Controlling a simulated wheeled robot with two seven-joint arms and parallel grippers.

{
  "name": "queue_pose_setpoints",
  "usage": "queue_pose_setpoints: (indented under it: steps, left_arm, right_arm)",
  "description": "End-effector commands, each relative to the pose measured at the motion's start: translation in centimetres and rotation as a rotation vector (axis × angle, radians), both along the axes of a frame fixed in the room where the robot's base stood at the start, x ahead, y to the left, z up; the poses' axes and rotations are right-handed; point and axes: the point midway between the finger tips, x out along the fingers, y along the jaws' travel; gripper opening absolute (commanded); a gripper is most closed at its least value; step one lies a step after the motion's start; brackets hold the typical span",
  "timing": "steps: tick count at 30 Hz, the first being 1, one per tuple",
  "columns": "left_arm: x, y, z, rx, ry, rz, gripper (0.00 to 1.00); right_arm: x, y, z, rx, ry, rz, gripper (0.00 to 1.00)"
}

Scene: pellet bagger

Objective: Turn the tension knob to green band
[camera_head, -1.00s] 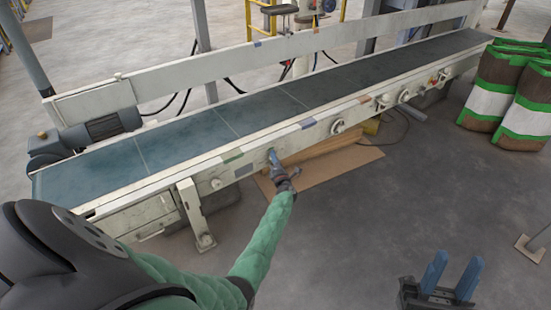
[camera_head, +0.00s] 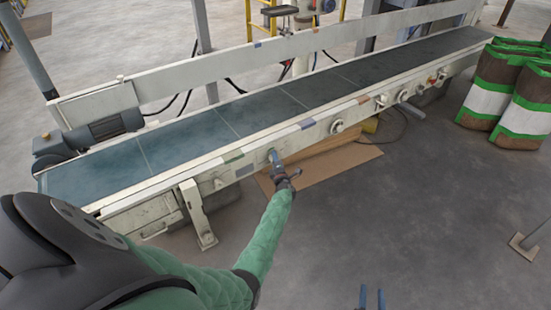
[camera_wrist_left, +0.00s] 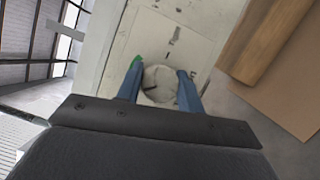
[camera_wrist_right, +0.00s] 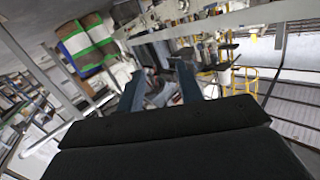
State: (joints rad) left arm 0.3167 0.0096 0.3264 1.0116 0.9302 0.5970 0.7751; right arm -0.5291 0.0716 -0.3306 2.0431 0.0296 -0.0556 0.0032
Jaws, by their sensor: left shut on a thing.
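The tension knob (camera_wrist_left: 160,84) is a round pale knob on a cream plate, seen in the left wrist view. It carries a short dark line toward its left side. A small green mark (camera_wrist_left: 136,62) shows by the left fingertip, partly covered. My left gripper (camera_wrist_left: 160,78) is shut on the knob, with one blue finger on each side. In the head view this gripper (camera_head: 273,156) is at the conveyor's front rail and mostly hides the knob. My right gripper (camera_head: 372,298) is open and empty at the bottom edge, away from the conveyor.
The conveyor (camera_head: 215,125) runs from lower left to upper right. Other round knobs (camera_head: 337,126) sit further right along its rail. A support leg (camera_head: 197,213) stands left of my left gripper. Cardboard (camera_head: 335,166) lies on the floor below. Stacked bags (camera_head: 490,100) stand at right.

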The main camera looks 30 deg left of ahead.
Motion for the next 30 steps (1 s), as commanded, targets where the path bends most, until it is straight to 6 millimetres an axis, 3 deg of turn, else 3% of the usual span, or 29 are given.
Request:
queue_pose_setpoints:
  steps: [3, 9, 16, 19, 30]
  left_arm:
    - [0.1, -0.1, 0.2, 0.009, 0.024, -0.002, 0.14]
    - [0.1, -0.1, 0.3, 0.026, 0.066, -0.001, 0.14]
    - [0.1, -0.2, 0.2, 0.043, 0.109, -0.002, 0.14]
    - [0.1, -0.2, 0.2, 0.05, 0.126, -0.002, 0.14]
    - [0.1, -0.2, 0.2, 0.082, 0.2, -0.002, 0.14]
  right_arm:
    - [-1.9, -0.1, -4.9, -0.033, 0.154, 0.012, 0.36]
    - [-6.1, -0.6, -12.7, -0.087, 0.412, 0.035, 0.36]
    - [-12.2, -1.4, -20.0, -0.14, 0.679, 0.063, 0.36]
    - [-14.2, -1.7, -21.7, -0.154, 0.756, 0.07, 0.36]
    - [-13.9, -1.6, -19.9, -0.152, 0.749, 0.072, 0.36]
